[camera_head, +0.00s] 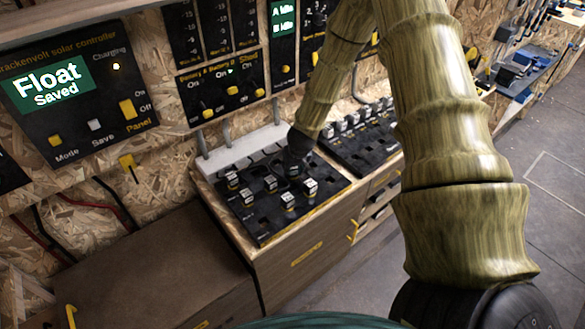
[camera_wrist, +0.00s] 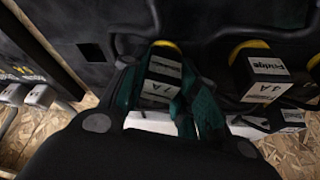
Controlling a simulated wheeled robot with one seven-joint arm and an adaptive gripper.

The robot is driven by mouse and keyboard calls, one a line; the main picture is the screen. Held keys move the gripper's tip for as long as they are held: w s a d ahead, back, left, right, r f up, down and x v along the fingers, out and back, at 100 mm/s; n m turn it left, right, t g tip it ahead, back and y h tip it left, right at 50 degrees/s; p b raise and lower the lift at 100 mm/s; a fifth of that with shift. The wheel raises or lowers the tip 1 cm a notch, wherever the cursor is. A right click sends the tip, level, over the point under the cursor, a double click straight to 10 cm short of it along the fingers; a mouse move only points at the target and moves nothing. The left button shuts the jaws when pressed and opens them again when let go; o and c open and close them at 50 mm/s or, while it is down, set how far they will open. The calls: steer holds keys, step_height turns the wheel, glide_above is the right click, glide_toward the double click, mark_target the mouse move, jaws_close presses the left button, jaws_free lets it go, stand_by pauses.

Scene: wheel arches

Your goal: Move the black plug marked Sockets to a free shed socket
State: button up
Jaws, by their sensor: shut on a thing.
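My gripper (camera_wrist: 163,98) has its green fingers on both sides of a black plug with a white label (camera_wrist: 160,88) reading 7A. The name on that label is too small to read. In the head view my gripper (camera_head: 298,150) is low over the back right part of the near black socket board (camera_head: 262,226), and its fingers hide what they hold. I cannot tell whether the held plug is seated or lifted.
Several labelled plugs (camera_head: 289,200) stand in the near board among empty sockets. A second black board (camera_head: 360,148) with a row of plugs is behind to the right. A wall panel marked Shed (camera_head: 220,88) has yellow switches. A brown bench (camera_head: 150,265) is clear at left.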

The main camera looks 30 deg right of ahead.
steer(key=shift+f, duration=0.1)
stand_by(0.3)
steer(key=o, duration=1.1)
steer(key=o, duration=0.5)
steer(key=shift+c, duration=0.2)
steer(key=shift+r+p, duration=3.45)
steer(key=shift+r, duration=1.1)
